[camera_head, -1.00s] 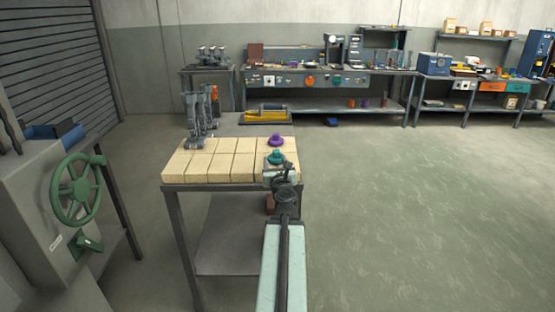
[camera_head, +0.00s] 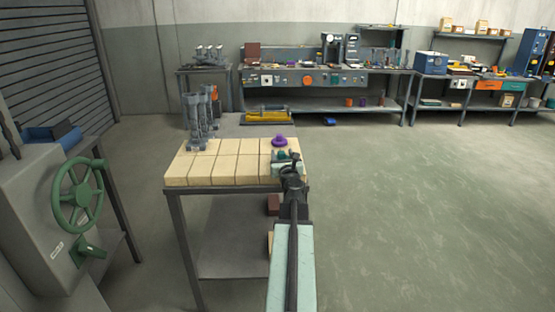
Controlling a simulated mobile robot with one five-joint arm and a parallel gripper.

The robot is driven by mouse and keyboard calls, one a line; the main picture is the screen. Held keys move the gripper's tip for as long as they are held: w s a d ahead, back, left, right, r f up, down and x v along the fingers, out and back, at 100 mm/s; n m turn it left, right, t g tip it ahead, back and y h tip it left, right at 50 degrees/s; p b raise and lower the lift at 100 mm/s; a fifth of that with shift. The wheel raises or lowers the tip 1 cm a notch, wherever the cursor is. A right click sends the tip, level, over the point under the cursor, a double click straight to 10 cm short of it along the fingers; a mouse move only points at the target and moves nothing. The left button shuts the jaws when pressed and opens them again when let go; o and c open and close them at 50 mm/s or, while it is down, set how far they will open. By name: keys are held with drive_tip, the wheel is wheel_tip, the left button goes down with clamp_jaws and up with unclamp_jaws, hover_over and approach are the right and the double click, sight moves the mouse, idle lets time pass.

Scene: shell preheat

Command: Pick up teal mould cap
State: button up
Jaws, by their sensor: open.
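The teal mould cap (camera_head: 282,155) sits on the right part of the pale block-topped table (camera_head: 212,168). Its lower part is hidden behind my gripper. A purple cap (camera_head: 279,140) stands just behind it on the same blocks. My gripper (camera_head: 288,160) is open at the teal cap, low over the table's right side. The fingertips overlap the cap in the picture, and I cannot tell whether they touch it or stand around it.
Grey metal clamps (camera_head: 200,115) stand at the table's back left, and a yellow-handled tool (camera_head: 267,116) lies behind the blocks. A green handwheel (camera_head: 78,195) is at the left. The floor to the right (camera_head: 420,210) is clear.

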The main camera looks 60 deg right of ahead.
drive_tip(key=shift+w+a, duration=0.1)
drive_tip(key=shift+w, duration=0.05)
clamp_jaws()
